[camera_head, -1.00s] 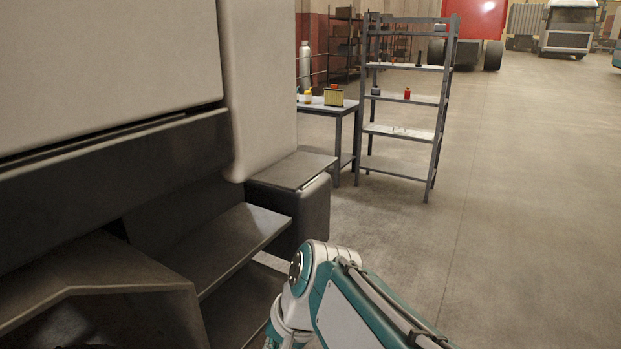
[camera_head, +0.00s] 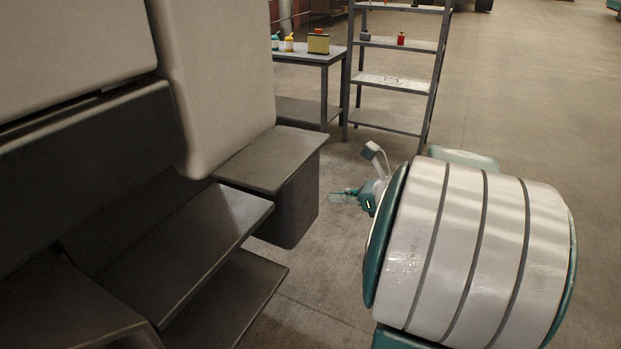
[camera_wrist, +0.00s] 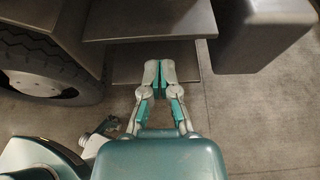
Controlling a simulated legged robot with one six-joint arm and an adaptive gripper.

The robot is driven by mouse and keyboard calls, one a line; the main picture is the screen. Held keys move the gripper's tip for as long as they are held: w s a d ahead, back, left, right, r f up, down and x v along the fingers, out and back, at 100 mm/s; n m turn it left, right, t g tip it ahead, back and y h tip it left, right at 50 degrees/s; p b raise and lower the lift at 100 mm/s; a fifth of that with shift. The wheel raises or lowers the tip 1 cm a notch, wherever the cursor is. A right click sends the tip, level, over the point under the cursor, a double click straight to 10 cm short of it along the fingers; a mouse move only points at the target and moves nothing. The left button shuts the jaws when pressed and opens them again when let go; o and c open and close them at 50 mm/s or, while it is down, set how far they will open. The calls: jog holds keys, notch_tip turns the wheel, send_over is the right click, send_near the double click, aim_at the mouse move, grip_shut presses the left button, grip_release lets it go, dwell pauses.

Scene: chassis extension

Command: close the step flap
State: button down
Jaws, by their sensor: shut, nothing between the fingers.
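The step flap appears to be the dark grey, round-cornered panel (camera_head: 295,205) standing out at the far end of the steps in the head view. It also shows at the upper right of the wrist view (camera_wrist: 262,38). The upper step (camera_head: 195,245) and lower step (camera_head: 235,300) lie exposed beside it. My gripper (camera_head: 335,196) is small in the head view, to the right of the panel and apart from it. In the wrist view my gripper (camera_wrist: 160,68) has its fingers together and empty, over the lower step plate (camera_wrist: 186,62). The flap's hinge is hidden.
The pale vehicle body (camera_head: 215,80) rises at the left above the steps. A tyre (camera_wrist: 45,70) is at the left of the wrist view. A worktable (camera_head: 310,60) and a shelf rack (camera_head: 395,85) stand behind. Open concrete floor (camera_head: 520,90) lies right.

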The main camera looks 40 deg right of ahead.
aim_at(293, 173)
jog(key=x, duration=0.9)
jog(key=shift+g+h, duration=0.4)
jog(key=shift+g, duration=0.4)
jog(key=shift+w+a+r, duration=0.1)
jog(key=shift+r, duration=1.6)
jog(key=shift+w+r, duration=0.1)
jog(key=shift+r, duration=1.55)
jog(key=w+r+g, duration=0.1)
jog(key=r, duration=0.1)
jog(key=r+g+h, duration=0.1)
jog(key=r+g, duration=0.1)
jog(key=r, duration=0.1)
jog(key=w+a+r+g+h, duration=0.1)
jog(key=r+g, duration=0.1)
jog(key=shift+w+a+r, duration=0.1)
jog(key=shift+w+r, duration=0.25)
jog(key=shift+r, duration=0.05)
jog(key=w+a+r+g, duration=0.1)
jog(key=w+a+r, duration=0.1)
jog(key=w+r, duration=0.4)
jog(key=shift+w+a+g+h, duration=0.2)
jog(key=shift+a+g+h, duration=0.1)
jog(key=shift+g, duration=0.1)
